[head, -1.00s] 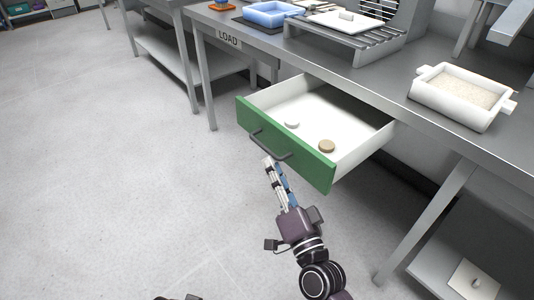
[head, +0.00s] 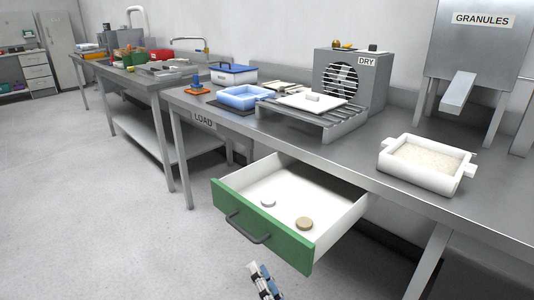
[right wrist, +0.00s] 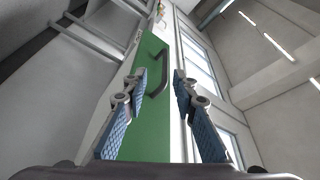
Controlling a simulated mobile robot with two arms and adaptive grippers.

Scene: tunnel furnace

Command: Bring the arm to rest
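My right gripper (head: 262,272) shows at the bottom edge of the head view, below and apart from the dark handle (head: 247,228) of the green-fronted drawer (head: 262,226). Only its fingers show there; the arm behind is cut off. In the right wrist view the two blue-padded fingers of the right gripper (right wrist: 160,76) are spread with nothing between them. The green front (right wrist: 150,120) and handle (right wrist: 157,80) lie beyond them. The drawer is pulled out and holds a white disc (head: 268,202) and a tan disc (head: 304,223). My left gripper is not in view.
The floor (head: 90,200) left of the drawer is clear.

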